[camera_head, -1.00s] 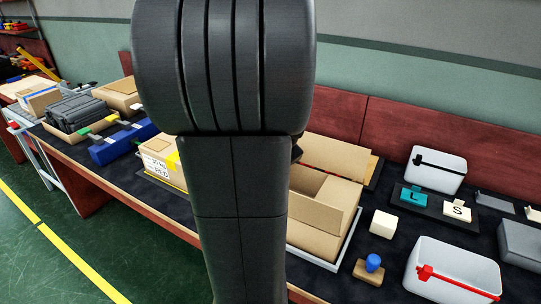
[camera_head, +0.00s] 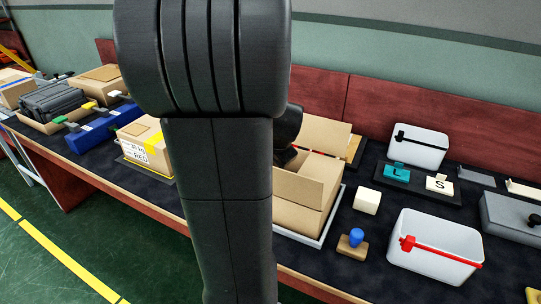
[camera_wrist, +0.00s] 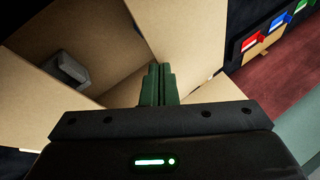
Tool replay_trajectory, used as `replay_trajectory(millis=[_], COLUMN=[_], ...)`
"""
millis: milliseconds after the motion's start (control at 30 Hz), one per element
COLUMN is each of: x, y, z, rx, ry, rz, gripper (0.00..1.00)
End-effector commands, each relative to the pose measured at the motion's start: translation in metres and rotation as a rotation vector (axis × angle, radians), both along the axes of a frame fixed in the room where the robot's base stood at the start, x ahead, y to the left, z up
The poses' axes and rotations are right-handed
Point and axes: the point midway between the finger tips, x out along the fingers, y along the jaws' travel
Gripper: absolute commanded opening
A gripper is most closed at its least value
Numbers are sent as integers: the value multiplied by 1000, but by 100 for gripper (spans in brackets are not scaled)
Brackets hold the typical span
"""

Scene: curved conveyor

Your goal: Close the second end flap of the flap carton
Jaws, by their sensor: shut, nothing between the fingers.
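The flap carton (camera_head: 303,218) is brown cardboard and sits on a white-edged tray, partly hidden behind my arm in the head view. Its top is at least partly open, with a back flap (camera_head: 325,134) and a front flap (camera_head: 298,187) standing up. In the wrist view, the carton's cardboard panels (camera_wrist: 190,35) surround my gripper (camera_wrist: 160,68). The green fingers are together and empty, close to a panel; I cannot tell whether they touch it. A grey object (camera_wrist: 68,70) lies inside the carton. My fingers are hidden in the head view.
A taped box (camera_head: 146,144) stands left. The red bench backboard (camera_head: 400,98) runs behind.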

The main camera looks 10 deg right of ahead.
Motion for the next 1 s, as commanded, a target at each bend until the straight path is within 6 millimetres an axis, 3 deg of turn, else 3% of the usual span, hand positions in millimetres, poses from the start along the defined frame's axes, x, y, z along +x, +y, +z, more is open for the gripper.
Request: replay_trajectory(millis=[567, 1000], x=[0, 9], y=[0, 12], z=[-1, -7], rx=[-1, 0], ry=[0, 1], rz=[1, 1], gripper=[0, 0])
